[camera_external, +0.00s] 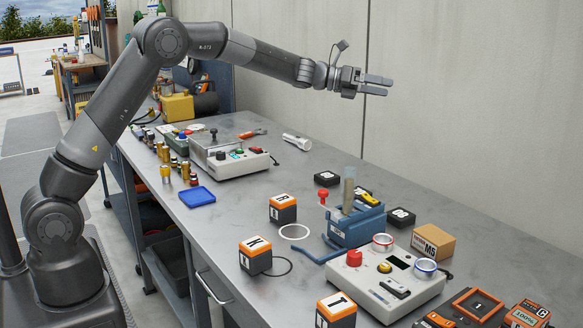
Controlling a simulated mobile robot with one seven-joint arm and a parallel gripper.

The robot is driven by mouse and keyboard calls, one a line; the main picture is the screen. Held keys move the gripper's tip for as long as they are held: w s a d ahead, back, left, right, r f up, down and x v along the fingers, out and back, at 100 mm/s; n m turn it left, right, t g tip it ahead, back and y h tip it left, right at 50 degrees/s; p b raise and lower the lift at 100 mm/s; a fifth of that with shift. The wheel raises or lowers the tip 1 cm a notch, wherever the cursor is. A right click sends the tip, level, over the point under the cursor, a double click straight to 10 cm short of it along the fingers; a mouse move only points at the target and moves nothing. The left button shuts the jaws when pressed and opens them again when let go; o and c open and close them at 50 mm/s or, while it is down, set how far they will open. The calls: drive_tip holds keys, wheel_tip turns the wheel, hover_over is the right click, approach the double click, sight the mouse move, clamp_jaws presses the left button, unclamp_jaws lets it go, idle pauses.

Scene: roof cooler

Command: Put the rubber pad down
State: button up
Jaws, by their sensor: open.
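My gripper (387,86) is open, with nothing visible between its fingers. It is held out high above the bench (235,235), toward the grey wall. No thing is plainly marked as the rubber pad. A flat blue square piece (197,197) lies near the bench's front edge. Two low black square pieces lie farther back: one (327,178) behind the blue vise, the other (401,216) to the vise's right. I cannot tell which, if any, is the rubber pad.
A blue vise (353,227) grips an upright piece. Orange-and-black lettered blocks (255,256), a control box (387,286) and a cardboard box (433,242) crowd the right. A tester box (230,157) and flashlight (297,141) are at left.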

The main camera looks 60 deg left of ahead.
drive_tip(key=s+a+r+n+t+y, duration=0.4)
drive_tip(key=s+a+r+n+y, duration=0.25)
drive_tip(key=r+n, duration=0.5)
drive_tip(key=s+a+n+g+y, duration=0.1)
drive_tip(key=s+a+n+y, duration=0.2)
drive_tip(key=s+n, duration=0.35)
drive_tip(key=s+a+n+y, duration=0.3)
drive_tip(key=s+n, duration=0.2)
drive_tip(key=s, duration=0.3)
drive_tip(key=s+d+f+n+g, duration=0.1)
drive_tip(key=s+f+n+g, duration=0.2)
drive_tip(key=s, duration=0.9)
drive_tip(key=s+d+f+n+g, duration=0.1)
drive_tip(key=s+f+n+g, duration=0.2)
drive_tip(key=s+f+n, duration=0.5)
drive_tip(key=s+d+f+n+g+h, duration=0.1)
drive_tip(key=s+f+n+g, duration=0.2)
drive_tip(key=s, duration=1.2)
wheel_tip(320, 180, down, 4)
drive_tip(key=shift+s+d+r+n, duration=0.15)
drive_tip(key=shift+s+n, duration=0.25)
drive_tip(key=shift+n, duration=0.8)
